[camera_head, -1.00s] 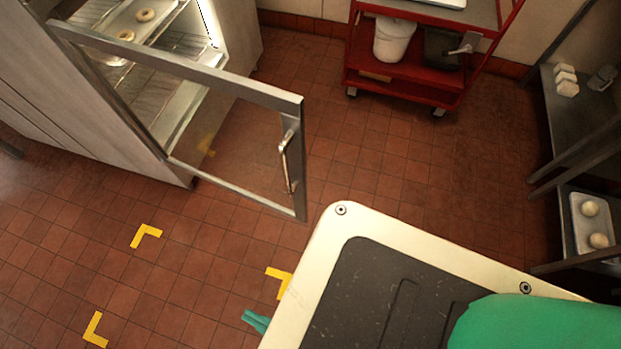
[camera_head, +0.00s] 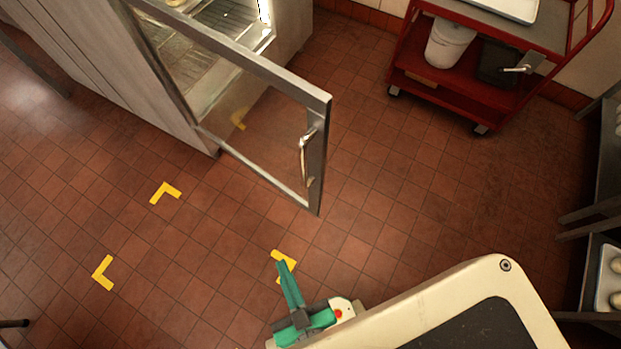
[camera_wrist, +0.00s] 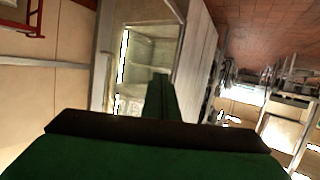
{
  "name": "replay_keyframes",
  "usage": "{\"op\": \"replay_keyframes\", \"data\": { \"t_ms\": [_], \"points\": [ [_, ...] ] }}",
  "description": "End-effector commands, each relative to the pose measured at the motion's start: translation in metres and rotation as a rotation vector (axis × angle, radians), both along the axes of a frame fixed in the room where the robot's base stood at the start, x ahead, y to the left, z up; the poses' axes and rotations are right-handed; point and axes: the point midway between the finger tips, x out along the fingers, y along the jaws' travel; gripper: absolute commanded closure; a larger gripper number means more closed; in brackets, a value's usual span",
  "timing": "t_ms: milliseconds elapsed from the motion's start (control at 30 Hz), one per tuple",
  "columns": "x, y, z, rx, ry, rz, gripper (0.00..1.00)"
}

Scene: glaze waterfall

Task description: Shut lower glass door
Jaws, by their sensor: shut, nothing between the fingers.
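The lower glass door (camera_head: 318,150), with a metal frame and a vertical bar handle (camera_head: 304,158), stands wide open from the cabinet (camera_head: 285,30) in the head view. Its glass is clear and the floor shows through it. My gripper (camera_head: 287,272) is shut and empty, with green fingers, low in the head view. It is below the door's free lower corner in the picture and apart from it. In the wrist view the shut fingers (camera_wrist: 158,90) point toward the lit cabinet interior (camera_wrist: 145,60).
A red cart (camera_head: 440,93) with a white bucket (camera_head: 450,43) stands at the back right. A rack (camera_head: 600,200) with a tray stands at the right edge. Yellow corner marks (camera_head: 165,192) lie on the tiled floor, which is clear left of my gripper.

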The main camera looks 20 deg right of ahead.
Motion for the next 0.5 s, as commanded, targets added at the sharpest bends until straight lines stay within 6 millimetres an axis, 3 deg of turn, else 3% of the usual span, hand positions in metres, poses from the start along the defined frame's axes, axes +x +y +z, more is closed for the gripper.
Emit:
{"op": "replay_keyframes", "data": {
  "t_ms": [200,300,400,500],
  "points": [
    [0.021,0.027,-0.104,-0.235,0.222,0.125,1.0],
    [0.033,0.029,-0.151,-0.394,0.335,0.161,1.0],
    [0.048,0.024,-0.187,-0.562,0.432,0.167,1.0],
    [0.067,0.014,-0.207,-0.738,0.511,0.138,1.0]
  ]
}}
